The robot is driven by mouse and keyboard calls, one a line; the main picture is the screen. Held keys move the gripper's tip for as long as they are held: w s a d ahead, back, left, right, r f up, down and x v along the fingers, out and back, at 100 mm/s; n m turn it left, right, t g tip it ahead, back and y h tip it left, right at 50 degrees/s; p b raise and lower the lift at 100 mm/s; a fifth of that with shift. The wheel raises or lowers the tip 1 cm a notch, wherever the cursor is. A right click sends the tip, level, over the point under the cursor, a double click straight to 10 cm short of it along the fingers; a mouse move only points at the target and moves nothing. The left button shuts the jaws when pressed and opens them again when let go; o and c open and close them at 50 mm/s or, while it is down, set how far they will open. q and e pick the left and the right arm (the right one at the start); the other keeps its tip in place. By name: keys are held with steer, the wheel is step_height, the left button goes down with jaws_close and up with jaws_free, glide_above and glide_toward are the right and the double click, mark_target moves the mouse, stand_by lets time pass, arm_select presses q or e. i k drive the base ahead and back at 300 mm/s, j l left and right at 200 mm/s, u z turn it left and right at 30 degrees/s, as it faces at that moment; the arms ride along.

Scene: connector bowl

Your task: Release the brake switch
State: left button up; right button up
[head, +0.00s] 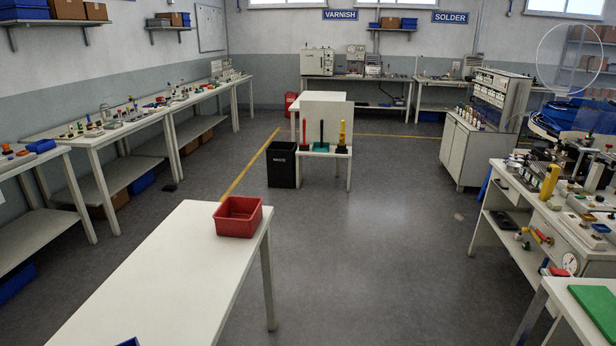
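I cannot make out a brake switch for certain in the head view. The bench at the right (500,208) carries a machine with dark metal parts (597,172), an upright yellow cylinder (549,181) and several small coloured parts, too small to tell apart. A round white dial (569,263) sits on this bench's front side. Neither of my grippers is in view.
A white table (165,265) with a red bin (238,216) on its far right corner stands in front. A black waste bin (281,165) and small stand (327,153) are farther back. A green mat (598,306) lies at lower right. The middle floor (390,240) is clear.

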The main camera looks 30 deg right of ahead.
mark_target(560, 272)
steer(key=z, duration=2.5)
steer(key=i+z, duration=0.15)
steer(key=i, duration=0.35)
steer(key=i+j+z, duration=0.1)
steer(key=i, duration=0.4)
steer(key=i+j+z, duration=0.15)
steer(key=i, duration=0.3)
steer(key=i+j+z, duration=0.1)
steer(key=i+j, duration=0.2)
steer(key=i, duration=0.2)
